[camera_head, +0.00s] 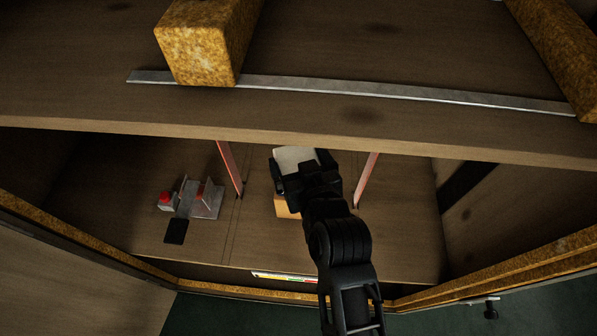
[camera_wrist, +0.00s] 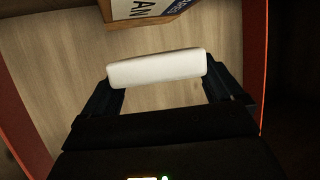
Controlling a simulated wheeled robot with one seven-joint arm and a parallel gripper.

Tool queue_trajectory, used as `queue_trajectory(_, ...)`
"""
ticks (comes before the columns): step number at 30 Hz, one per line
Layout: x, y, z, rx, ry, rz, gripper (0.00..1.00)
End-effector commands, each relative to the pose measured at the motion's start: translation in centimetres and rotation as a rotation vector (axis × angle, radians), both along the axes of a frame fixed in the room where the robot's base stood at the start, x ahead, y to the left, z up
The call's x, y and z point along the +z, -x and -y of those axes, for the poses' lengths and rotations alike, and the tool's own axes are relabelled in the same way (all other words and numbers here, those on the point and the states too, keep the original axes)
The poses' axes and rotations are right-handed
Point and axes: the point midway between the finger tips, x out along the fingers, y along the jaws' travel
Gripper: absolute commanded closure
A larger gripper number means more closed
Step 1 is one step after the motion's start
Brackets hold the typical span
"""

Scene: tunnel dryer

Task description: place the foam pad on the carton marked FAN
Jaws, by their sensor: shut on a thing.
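My gripper (camera_wrist: 165,85) is shut on the white foam pad (camera_wrist: 157,68), which lies between the two dark fingers in the wrist view. In the head view the pad (camera_head: 294,158) shows pale beyond my gripper (camera_head: 300,176), partly hidden by it. The carton marked FAN (camera_wrist: 142,16) is at the top of the wrist view, with "AN" readable on a white label, beyond the pad and apart from it in the picture. In the head view only a piece of the orange-brown carton (camera_head: 287,207) shows below my gripper; the rest is hidden.
Red posts (camera_head: 230,168) and (camera_head: 366,180) stand on either side of my gripper. A metal bracket (camera_head: 206,199), a small block with a red top (camera_head: 166,201) and a black square (camera_head: 176,231) are at left. A wooden board (camera_head: 330,125) spans overhead. Floor right of the carton looks clear.

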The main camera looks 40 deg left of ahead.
Motion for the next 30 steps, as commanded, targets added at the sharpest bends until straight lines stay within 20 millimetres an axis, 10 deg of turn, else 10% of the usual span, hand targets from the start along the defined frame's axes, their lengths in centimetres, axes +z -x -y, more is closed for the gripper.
queue_trajectory(20, -4.1, 0.0, 0.0, 0.0, 0.0, 0.0, 0.35)
queue_trajectory(21, -4.0, 0.0, 0.0, 0.001, 0.0, 0.0, 0.04)
queue_trajectory(30, -3.8, 0.0, 0.0, 0.001, 0.0, 0.0, 0.0)
